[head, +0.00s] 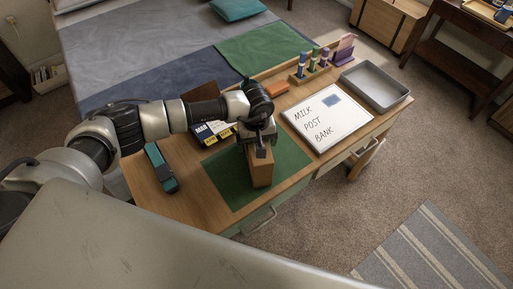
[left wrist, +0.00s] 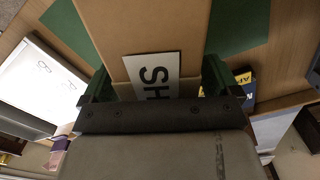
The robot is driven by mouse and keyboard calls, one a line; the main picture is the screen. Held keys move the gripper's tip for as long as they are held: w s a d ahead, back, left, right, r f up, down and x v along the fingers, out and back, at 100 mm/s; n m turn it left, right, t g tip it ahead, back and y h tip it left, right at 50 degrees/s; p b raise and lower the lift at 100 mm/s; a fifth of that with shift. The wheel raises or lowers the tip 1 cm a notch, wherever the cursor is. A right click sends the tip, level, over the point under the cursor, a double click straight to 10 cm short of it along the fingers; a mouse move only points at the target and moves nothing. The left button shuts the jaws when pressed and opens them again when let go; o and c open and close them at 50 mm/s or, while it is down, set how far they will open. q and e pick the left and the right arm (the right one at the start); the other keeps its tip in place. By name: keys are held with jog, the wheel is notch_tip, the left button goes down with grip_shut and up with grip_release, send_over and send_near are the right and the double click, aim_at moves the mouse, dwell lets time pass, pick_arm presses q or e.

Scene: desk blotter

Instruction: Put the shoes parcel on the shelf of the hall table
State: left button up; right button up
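In the left wrist view the parcel (left wrist: 140,28) fills the top middle, with a white label of which "SH" shows. My left gripper (head: 259,146) is over the parcel's top, pointing down. In the left wrist view its fingers (left wrist: 157,84) lie close against both sides of the box. I cannot tell whether the parcel is lifted off the blotter. My right gripper is not in view.
A whiteboard (head: 323,118) reading "MILK POST BANK", a grey tray (head: 376,87) and a wooden holder (head: 312,72) are on the desk's right. A teal case (head: 160,167) and books (head: 212,131) are at its left. A wooden cabinet (head: 388,25) stands behind.

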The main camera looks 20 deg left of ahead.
pick_arm(q)
jog(key=c, duration=1.2)
jog(key=shift+c, duration=0.3)
jog(key=shift+w+r, duration=0.1)
jog(key=shift+r, duration=0.1)
